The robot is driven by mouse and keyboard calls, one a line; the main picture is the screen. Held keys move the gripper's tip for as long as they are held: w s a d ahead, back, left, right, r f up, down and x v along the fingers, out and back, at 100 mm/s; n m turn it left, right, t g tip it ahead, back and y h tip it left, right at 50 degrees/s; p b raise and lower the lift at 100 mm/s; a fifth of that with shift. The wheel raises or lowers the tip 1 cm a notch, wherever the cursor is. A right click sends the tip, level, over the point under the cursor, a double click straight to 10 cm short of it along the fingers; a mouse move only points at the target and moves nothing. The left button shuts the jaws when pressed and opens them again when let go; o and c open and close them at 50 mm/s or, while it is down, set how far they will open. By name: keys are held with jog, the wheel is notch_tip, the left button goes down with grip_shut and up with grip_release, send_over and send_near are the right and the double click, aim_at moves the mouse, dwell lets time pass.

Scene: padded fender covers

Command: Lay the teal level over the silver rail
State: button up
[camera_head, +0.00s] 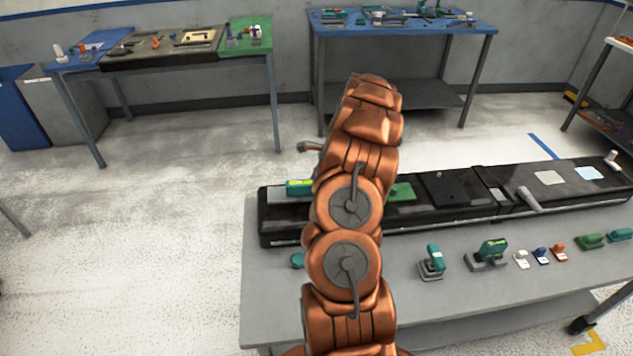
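A green-teal block with a yellow top (299,187) lies on the left part of the black padded cover, partly behind my arm; it may be the level. A grey flat piece (284,197) lies beside it at the cover's left end. A thin silver strip (450,216) runs along the cover's front edge; I cannot tell which of these is the silver rail. Another teal thing (297,260) shows in part at my arm's left edge, on the table. My gripper is mostly hidden behind my copper arm; only a small dark part (309,147) shows at left, its fingers not discernible.
The long black cover (470,207) spans the grey table (410,318). Several small tools stand along its front, including a teal-handled one (432,262) and a green one (590,241). A grey cylinder (528,200) lies on the cover. Two workbenches stand behind, with open floor between.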

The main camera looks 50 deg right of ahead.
jog(key=o, duration=0.5)
jog(key=v, duration=1.2)
jog(key=shift+a, duration=0.1)
jog(key=shift+w, duration=0.1)
